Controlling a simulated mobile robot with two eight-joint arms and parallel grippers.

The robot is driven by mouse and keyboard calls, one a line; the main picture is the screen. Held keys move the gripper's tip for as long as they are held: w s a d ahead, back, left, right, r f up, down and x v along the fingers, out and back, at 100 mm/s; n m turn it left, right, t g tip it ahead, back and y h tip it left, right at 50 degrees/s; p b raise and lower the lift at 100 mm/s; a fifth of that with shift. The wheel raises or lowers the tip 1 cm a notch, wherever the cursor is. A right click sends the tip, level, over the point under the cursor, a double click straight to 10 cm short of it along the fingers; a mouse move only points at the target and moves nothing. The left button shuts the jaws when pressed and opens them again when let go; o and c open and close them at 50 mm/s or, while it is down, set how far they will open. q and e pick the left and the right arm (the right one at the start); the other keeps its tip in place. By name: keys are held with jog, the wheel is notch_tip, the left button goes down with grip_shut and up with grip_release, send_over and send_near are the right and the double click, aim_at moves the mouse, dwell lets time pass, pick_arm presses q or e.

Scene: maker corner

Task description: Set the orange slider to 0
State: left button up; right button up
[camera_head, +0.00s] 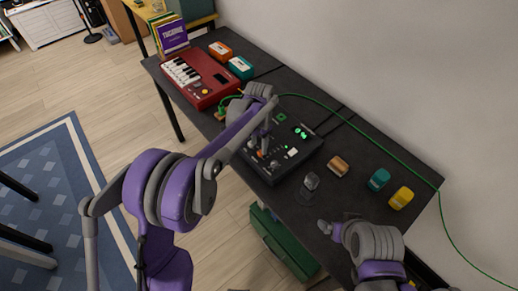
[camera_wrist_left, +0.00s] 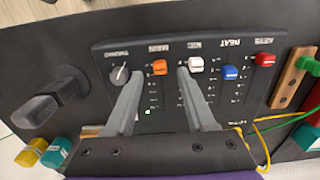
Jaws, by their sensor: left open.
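The dark mixer panel (camera_head: 300,150) lies on the black table, and it fills the middle of the left wrist view (camera_wrist_left: 213,108). Its orange slider (camera_wrist_left: 159,67) sits at the end of its track nearest the picture's top, beside a round knob (camera_wrist_left: 119,75). White (camera_wrist_left: 196,64), blue (camera_wrist_left: 229,72) and red (camera_wrist_left: 264,60) sliders follow to the right. My left gripper (camera_wrist_left: 160,76) is open, its fingertips on either side of the orange slider in the picture; contact cannot be told. My right gripper (camera_head: 325,227) is at the table's front edge; its jaw opening is unclear.
A red keyboard (camera_head: 200,78) stands to the left on the table. A dark grey lever-like object (camera_head: 310,182) stands close right of the panel. Orange (camera_head: 337,166), teal (camera_head: 379,179) and yellow (camera_head: 401,198) blocks lie further right. A green cable (camera_head: 345,118) runs behind.

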aim_at(259, 153)
pick_arm(q)
notch_tip(259, 153, up, 7)
dwell(0.3)
dwell(0.4)
jog(key=s+a+r+n+t, duration=0.1)
jog(key=s+a+r+n, duration=0.2)
jog(key=s, duration=0.4)
jog(key=s+a+r+n+t, duration=0.25)
jog(key=s+a, duration=0.25)
jog(key=s, duration=0.3)
jog(key=s+a+f+n+t, duration=0.1)
jog(key=s+a+f, duration=0.1)
jog(key=s, duration=0.5)
jog(key=s+a+f+n+t, duration=0.1)
jog(key=s+a+f+n, duration=0.1)
jog(key=s, duration=0.5)
jog(key=shift+a+f, duration=0.25)
jog(key=shift+f, duration=0.35)
jog(key=shift+n, duration=0.25)
dwell(1.2)
